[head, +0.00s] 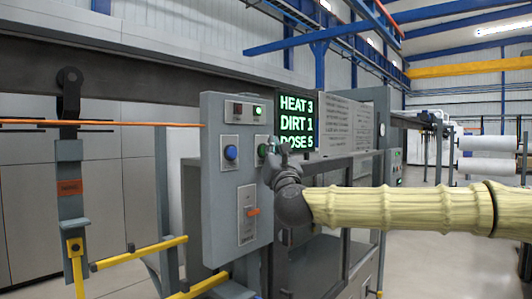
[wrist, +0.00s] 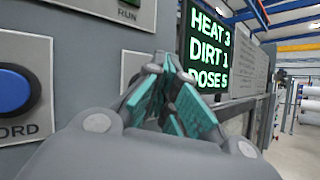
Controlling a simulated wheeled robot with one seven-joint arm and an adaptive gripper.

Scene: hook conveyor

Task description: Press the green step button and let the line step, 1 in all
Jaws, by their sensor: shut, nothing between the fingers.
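The green step button (head: 262,151) shows on the grey control panel (head: 213,190) in the head view, right of the blue button. My gripper (head: 279,148) is in front of the panel's right edge, just right of the green button and partly overlapping its plate. In the wrist view my gripper (wrist: 171,66) has its teal-padded fingers shut and empty, pointing at the panel. The fingers hide most of the green button there, so I cannot tell whether they touch it.
The blue button (head: 231,152) and an orange-handled switch (head: 252,212) are on the same panel. A lit green lamp (head: 258,111) sits above. The display (head: 296,120) reads HEAT 3, DIRT 1, DOSE 5. A hook carrier (head: 70,190) hangs at left, with yellow bars nearby.

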